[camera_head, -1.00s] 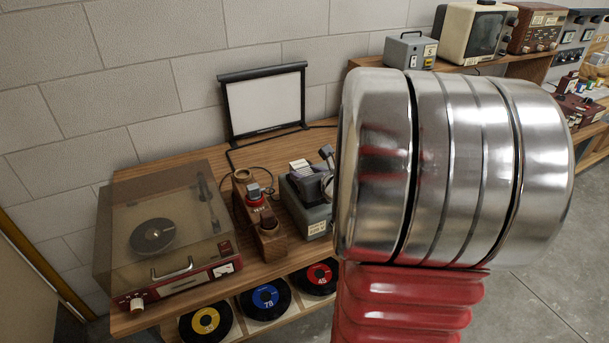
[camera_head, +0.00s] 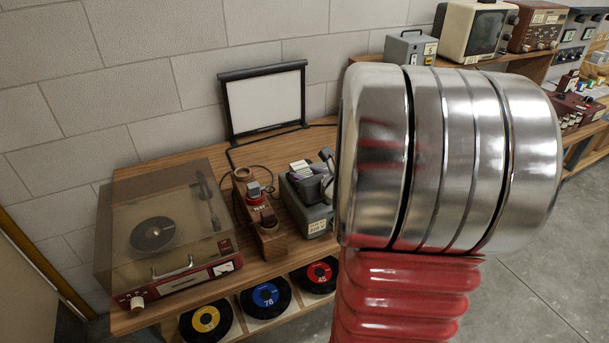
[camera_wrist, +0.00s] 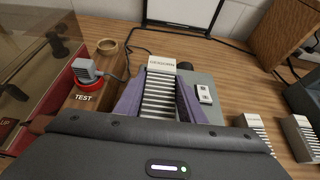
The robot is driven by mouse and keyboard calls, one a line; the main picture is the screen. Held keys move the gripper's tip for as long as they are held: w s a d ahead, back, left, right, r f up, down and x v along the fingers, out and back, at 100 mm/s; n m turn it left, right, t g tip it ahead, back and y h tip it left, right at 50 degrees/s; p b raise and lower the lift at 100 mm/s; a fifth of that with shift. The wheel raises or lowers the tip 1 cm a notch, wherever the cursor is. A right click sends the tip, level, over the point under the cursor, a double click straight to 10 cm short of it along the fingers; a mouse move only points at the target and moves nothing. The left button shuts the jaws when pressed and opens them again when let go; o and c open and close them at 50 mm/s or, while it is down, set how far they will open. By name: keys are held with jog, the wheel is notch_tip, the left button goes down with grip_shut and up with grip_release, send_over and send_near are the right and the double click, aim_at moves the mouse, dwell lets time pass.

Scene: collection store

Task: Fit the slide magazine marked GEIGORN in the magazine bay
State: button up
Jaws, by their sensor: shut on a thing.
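The magazine is at the left side of the grey projector (camera_wrist: 204,110), which has a white switch plate on top. In the head view, the magazine's pale end (camera_head: 299,166) shows over the projector (camera_head: 318,222). The magazine bay is hidden under the magazine and fingers, so I cannot tell whether it is seated.
A wooden block marked TEST (camera_wrist: 88,101) stands left of the projector, with a plug on a red ring. A record player (camera_head: 165,235) with a clear lid is further left. More ribbed magazines (camera_wrist: 303,135) stand at right. A small screen (camera_head: 265,103) stands behind.

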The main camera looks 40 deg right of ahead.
jog(key=o, duration=0.8)
jog(key=shift+o, duration=0.2)
jog(key=shift+f, duration=0.1)
